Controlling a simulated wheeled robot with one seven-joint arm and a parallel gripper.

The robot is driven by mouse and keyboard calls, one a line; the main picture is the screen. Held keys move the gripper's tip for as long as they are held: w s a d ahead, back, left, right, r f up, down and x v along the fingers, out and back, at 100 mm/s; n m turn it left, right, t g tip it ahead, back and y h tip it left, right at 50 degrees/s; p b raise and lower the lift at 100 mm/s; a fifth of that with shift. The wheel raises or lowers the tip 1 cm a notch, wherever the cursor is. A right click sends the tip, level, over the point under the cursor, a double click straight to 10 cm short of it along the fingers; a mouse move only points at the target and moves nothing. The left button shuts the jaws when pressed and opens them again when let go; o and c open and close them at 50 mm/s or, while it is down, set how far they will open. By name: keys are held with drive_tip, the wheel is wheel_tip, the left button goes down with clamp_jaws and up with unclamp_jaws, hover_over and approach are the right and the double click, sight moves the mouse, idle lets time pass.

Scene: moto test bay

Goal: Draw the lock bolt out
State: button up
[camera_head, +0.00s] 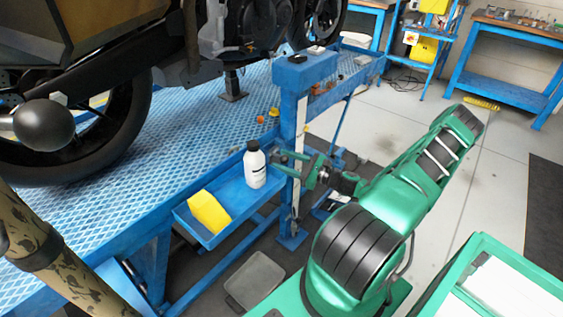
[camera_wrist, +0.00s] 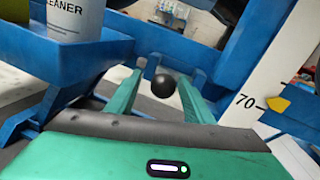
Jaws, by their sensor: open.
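The lock bolt's round black knob (camera_wrist: 163,85) shows in the wrist view. It appears between the two green fingers of my gripper (camera_wrist: 160,73), with a gap on both sides. The fingers are open, and I cannot tell whether the knob is fully between the tips or just beyond them. In the head view my gripper (camera_head: 296,164) is at the blue lift post (camera_head: 290,115), just right of the white bottle. The knob cannot be made out there, and the bolt's shaft is hidden in both views.
A white cleaner bottle (camera_head: 255,166) and a yellow cloth (camera_head: 209,212) sit in the blue side tray (camera_head: 232,211), close left of my gripper. The bottle also shows in the wrist view (camera_wrist: 75,18). A white scale with a yellow pointer (camera_wrist: 278,104) is on the right. A motorcycle stands on the blue lift (camera_head: 190,128).

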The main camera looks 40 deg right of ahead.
drive_tip(key=v, duration=1)
drive_tip(key=shift+s+f, duration=0.1)
